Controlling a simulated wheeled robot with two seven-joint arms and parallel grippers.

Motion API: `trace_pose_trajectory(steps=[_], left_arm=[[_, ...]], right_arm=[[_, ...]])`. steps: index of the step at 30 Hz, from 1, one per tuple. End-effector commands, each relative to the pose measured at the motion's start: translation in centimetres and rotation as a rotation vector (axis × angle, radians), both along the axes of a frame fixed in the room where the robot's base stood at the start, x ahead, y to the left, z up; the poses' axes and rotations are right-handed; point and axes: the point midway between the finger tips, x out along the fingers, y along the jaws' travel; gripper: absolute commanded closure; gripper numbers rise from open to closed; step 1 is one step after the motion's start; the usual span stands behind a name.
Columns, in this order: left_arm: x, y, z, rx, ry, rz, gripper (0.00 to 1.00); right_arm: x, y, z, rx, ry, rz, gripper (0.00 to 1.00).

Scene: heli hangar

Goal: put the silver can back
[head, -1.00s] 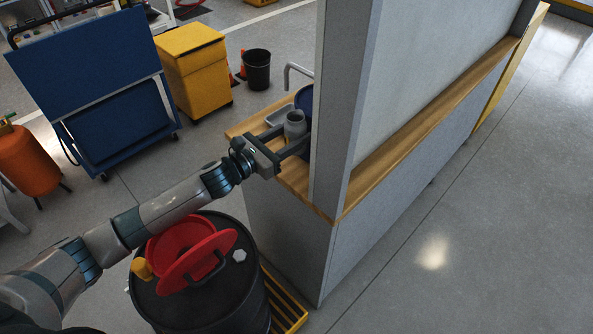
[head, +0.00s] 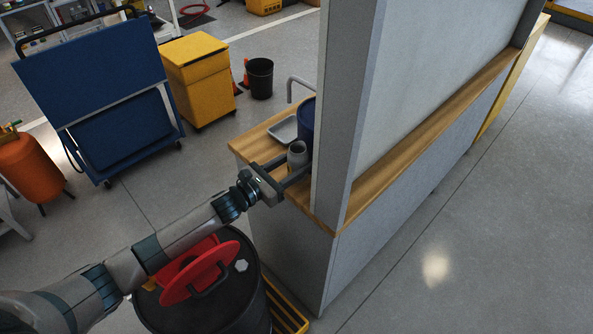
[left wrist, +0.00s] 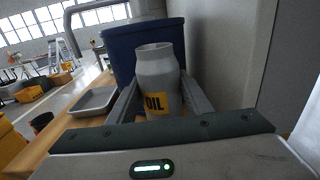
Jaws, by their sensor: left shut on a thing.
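The silver can (head: 297,154) is a grey metal can with a narrower neck. In the left wrist view the can (left wrist: 157,75) stands upright and shows a yellow label reading OIL. My left gripper (head: 291,168) is shut on it, with one finger on each side. The can is over the wooden counter (head: 262,140), close to the grey panel; I cannot tell whether its base touches the wood. My right gripper is not in view.
A blue bin (head: 307,122) stands right behind the can. A grey tray (head: 284,130) lies to its left on the counter. The upright grey panel (head: 342,110) is close on the right. A black drum (head: 225,300) with a red funnel (head: 198,268) stands below my left arm.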

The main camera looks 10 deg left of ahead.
Motion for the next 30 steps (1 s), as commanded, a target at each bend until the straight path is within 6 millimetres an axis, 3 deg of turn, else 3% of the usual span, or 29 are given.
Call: trace_pose_trajectory(steps=[9,23,24,26,30], left_arm=[[0.0,0.0,-3.2,-0.002,0.002,0.001,0.81],[0.0,0.0,-3.9,-0.002,-0.001,0.000,0.81],[0.0,0.0,-3.8,-0.001,0.000,0.000,0.50],[0.0,0.0,-3.8,-0.001,0.000,0.000,0.36],[0.0,0.0,-3.8,-0.001,0.000,0.000,0.36]], right_arm=[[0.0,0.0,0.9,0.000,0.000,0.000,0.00],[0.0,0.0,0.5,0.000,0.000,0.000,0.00],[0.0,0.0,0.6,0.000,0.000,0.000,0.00],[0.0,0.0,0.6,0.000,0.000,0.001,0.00],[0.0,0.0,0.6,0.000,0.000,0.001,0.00]])
